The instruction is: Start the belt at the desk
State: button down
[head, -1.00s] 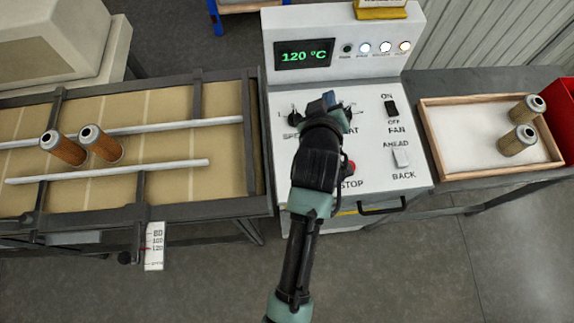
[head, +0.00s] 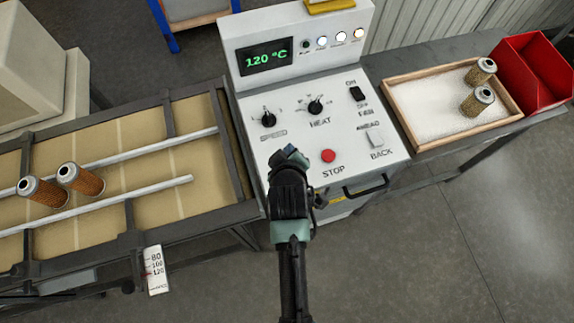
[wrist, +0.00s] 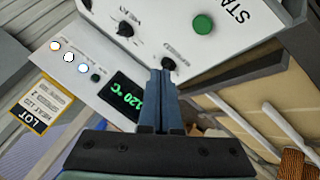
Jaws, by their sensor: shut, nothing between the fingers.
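The control desk (head: 333,175) stands in the middle of the head view. Its display (head: 266,58) reads 120 °C. The SPEED knob (head: 268,118), HEAT knob (head: 316,106), red STOP button (head: 328,156), black FAN switch (head: 357,93) and white AHEAD/BACK switch (head: 375,138) show on its top. A green button (wrist: 203,24) beside letters "STA" shows in the wrist view; my gripper hides it in the head view. My gripper (head: 292,153) is shut and empty, over the desk's front left part. The belt (head: 160,150) carries two cartridges (head: 80,178) left of the desk.
A wooden tray (head: 455,127) with two upright cartridges (head: 478,98) stands right of the desk, beside a red bin (head: 533,70). Two pale guide rails (head: 150,152) cross the belt. A handle (head: 366,187) juts from the desk front. A yellow LOT card (wrist: 45,108) shows in the wrist view.

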jog(key=shift+f+b, duration=3.5)
jog(key=shift+f, duration=0.7)
jog(key=shift+f, duration=0.15)
jog(key=shift+f, duration=0.25)
